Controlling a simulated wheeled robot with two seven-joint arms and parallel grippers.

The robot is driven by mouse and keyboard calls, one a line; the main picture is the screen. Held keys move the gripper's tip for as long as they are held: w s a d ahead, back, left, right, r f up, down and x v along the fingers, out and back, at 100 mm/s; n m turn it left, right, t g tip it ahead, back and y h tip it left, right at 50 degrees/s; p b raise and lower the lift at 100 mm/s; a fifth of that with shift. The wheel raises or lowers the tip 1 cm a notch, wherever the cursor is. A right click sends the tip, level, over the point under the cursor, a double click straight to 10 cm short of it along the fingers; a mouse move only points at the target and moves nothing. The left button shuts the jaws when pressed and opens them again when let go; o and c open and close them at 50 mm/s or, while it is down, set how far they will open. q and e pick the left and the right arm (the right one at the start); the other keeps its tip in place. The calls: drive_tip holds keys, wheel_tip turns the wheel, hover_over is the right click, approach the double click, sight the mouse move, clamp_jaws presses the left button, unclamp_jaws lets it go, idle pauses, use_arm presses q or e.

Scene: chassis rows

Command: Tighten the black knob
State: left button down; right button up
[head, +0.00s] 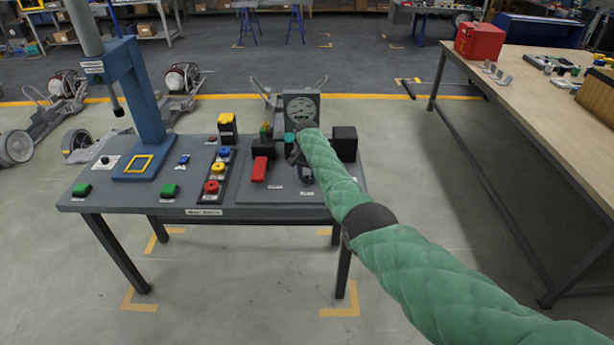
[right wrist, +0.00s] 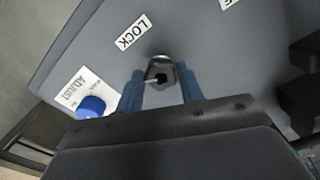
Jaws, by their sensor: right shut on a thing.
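My right gripper (head: 301,166) is over the right part of the grey test bench, with its green-sleeved arm coming in from the lower right. In the right wrist view its two blue fingers (right wrist: 162,88) are shut on the black knob (right wrist: 160,73), one on each side. The knob has a shiny rim and a dark middle, and stands just beside the white LOCK label (right wrist: 134,32). In the head view the gripper and forearm mostly hide the knob. I cannot tell how far it is turned. My left gripper is out of view.
A blue knob (right wrist: 91,106) by an ADJUST label is close to the gripper. The bench (head: 130,206) also holds a red lever (head: 259,169), a dial gauge (head: 301,107), a black block (head: 344,143) and several coloured buttons. A wooden table (head: 540,100) stands to the right.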

sight(307, 178)
drive_tip(key=shift+w+r, duration=0.2)
drive_tip(key=shift+r, duration=0.15)
drive_tip(key=o, duration=1)
drive_tip(key=shift+s+f, duration=0.1)
drive_tip(key=shift+s, duration=0.05)
drive_tip(key=shift+r, duration=0.2)
wheel_tip(307, 178, up, 2)
drive_tip(key=shift+r+b, duration=0.1)
drive_tip(key=shift+b, duration=0.3)
wheel_tip(307, 178, up, 4)
drive_tip(key=shift+f+b, duration=0.15)
drive_tip(key=shift+b, duration=0.4)
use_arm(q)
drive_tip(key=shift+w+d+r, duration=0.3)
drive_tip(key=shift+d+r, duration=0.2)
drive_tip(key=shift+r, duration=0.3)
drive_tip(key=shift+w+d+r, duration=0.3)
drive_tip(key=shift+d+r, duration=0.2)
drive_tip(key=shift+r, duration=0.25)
use_arm(e)
drive_tip(key=shift+r, duration=0.7)
